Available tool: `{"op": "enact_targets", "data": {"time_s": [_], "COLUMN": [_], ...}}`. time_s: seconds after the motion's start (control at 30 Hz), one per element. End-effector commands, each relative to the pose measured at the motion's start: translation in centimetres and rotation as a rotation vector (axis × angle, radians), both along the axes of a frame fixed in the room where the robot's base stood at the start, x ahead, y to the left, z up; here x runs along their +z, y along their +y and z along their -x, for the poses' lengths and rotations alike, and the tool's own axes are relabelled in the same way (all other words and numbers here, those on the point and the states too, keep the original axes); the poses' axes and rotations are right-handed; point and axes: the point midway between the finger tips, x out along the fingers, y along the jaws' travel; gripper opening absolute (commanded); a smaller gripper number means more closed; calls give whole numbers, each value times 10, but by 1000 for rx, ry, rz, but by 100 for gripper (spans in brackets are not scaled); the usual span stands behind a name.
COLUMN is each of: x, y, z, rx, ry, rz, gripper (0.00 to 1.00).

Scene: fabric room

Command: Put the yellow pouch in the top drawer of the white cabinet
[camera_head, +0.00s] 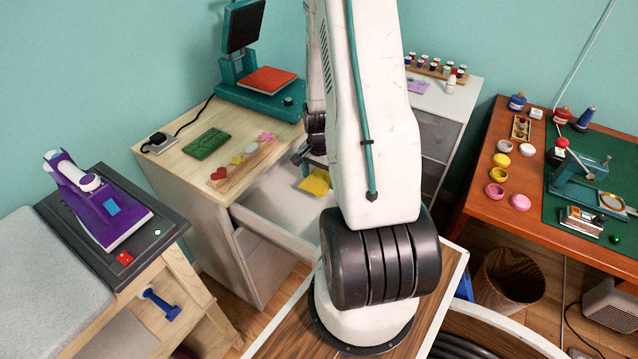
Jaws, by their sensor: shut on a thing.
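The yellow pouch (316,182) shows left of my arm, over the open pale drawer (268,197) below the wood-topped cabinet (200,165). My gripper (304,158) is just above the pouch and shut on it. My white arm hides much of the gripper and the drawer's right part. I cannot tell whether the pouch touches the drawer's floor. A white-topped cabinet (462,92) with grey drawer fronts (440,132) stands behind my arm and is partly hidden. The drawer fronts I can see on it look shut.
On the wood top lie a green piece (206,144), a board with small shapes (243,165) and a teal press (262,100). A purple iron (100,200) stands at left. An orange-brown table (480,200) with jars and a basket (510,280) are at right.

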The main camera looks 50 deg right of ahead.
Motion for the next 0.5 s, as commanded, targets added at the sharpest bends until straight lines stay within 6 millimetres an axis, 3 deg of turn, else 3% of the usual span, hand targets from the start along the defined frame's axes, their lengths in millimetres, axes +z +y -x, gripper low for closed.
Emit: {"op": "enact_targets", "data": {"time_s": [0.23,0.5], "x": [-35,-37], "y": [-1,-1], "z": [1,1], "rx": [-3,-2], "ry": [2,0], "rz": [-2,0], "gripper": [54,54]}}
